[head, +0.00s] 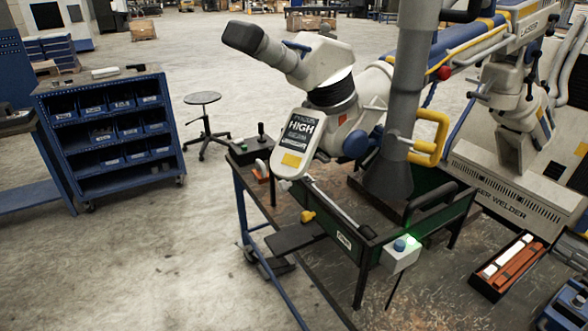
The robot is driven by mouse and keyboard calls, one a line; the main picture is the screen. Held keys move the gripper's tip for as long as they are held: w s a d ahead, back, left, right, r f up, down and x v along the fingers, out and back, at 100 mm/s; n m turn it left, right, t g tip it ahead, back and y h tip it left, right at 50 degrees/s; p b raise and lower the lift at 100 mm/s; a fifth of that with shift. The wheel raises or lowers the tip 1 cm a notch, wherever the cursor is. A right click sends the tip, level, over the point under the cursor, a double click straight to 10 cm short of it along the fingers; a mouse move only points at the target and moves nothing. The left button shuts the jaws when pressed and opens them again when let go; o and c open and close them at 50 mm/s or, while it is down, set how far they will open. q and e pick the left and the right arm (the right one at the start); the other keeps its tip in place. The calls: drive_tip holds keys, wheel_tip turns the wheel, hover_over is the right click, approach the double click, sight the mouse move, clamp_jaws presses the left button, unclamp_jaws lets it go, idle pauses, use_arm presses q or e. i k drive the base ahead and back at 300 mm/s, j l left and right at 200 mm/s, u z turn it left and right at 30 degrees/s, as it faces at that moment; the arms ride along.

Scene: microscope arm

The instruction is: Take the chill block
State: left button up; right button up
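A dark open tray (481,288) lies on the work table at the right. It holds a white bar (506,257) and reddish-brown, copper-looking bars (516,265) side by side. One of these bars may be the chill block, but I cannot tell which from this view. Neither of my grippers is in view.
A laser welder's microscope head (325,75) and grey column (405,110) stand over the table (425,290). A green-lit button box (401,252) sits left of the tray. A blue bin rack (110,130) and stool (203,99) stand at left.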

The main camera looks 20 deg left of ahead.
sight(260, 174)
drive_tip(key=i+j+z, duration=0.15)
drive_tip(key=j, duration=0.2)
drive_tip(key=i+j+z, duration=0.2)
drive_tip(key=j, duration=0.2)
drive_tip(key=i+j+z, duration=0.15)
drive_tip(key=j, duration=0.25)
drive_tip(key=i+j+z, duration=0.15)
drive_tip(key=j, duration=0.3)
